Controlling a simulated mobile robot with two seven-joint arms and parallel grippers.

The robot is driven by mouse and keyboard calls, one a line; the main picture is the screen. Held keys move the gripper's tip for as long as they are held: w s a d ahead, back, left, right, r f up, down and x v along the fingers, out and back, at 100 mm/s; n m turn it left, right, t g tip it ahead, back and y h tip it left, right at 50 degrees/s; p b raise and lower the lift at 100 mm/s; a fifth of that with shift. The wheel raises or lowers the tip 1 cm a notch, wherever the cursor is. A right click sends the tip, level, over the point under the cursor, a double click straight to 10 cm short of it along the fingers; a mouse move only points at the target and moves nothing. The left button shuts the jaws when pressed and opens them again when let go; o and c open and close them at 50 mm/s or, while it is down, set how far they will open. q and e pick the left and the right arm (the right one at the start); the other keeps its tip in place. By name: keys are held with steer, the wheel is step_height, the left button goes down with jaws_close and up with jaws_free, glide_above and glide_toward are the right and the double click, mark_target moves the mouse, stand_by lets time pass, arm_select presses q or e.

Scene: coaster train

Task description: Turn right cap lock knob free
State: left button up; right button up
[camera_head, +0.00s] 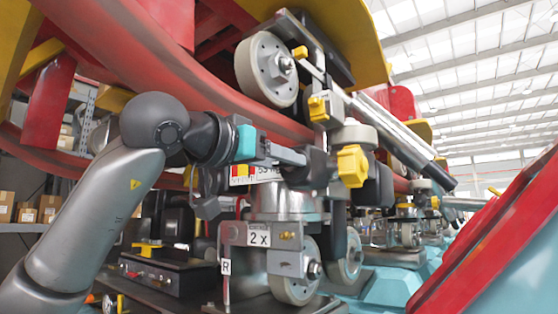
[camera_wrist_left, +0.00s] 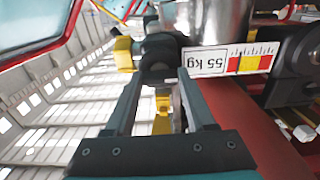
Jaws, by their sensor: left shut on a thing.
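My left gripper (camera_head: 312,168) reaches in from the left, just above the steel cylinder (camera_head: 285,203). Its fingers (camera_wrist_left: 158,82) are shut on a dark knob-like part (camera_wrist_left: 160,62), which I take for the right cap lock knob. The fingers hide much of it, and I cannot tell its turn angle. A yellow knob (camera_head: 352,165) sits just beyond the fingertips; it also shows left of them in the left wrist view (camera_wrist_left: 123,55). Another yellow piece (camera_wrist_left: 162,108) shows between the fingers. My right gripper is in neither view.
A pale wheel (camera_head: 265,70) and a red rail (camera_head: 180,65) lie above the gripper. A "55 kg" scale label (camera_wrist_left: 226,62) is close by. Lower wheels (camera_head: 298,275) stand below. A red sloping beam (camera_head: 500,240) is at the right.

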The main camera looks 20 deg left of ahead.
arm_select(q)
jaws_close()
steer(key=shift+n, duration=0.3)
steer(key=n+b, duration=0.2)
steer(key=n, duration=1.5)
steer(key=shift+a+n, duration=0.1)
steer(key=shift+n, duration=0.2)
steer(key=o, duration=1.3)
jaws_free()
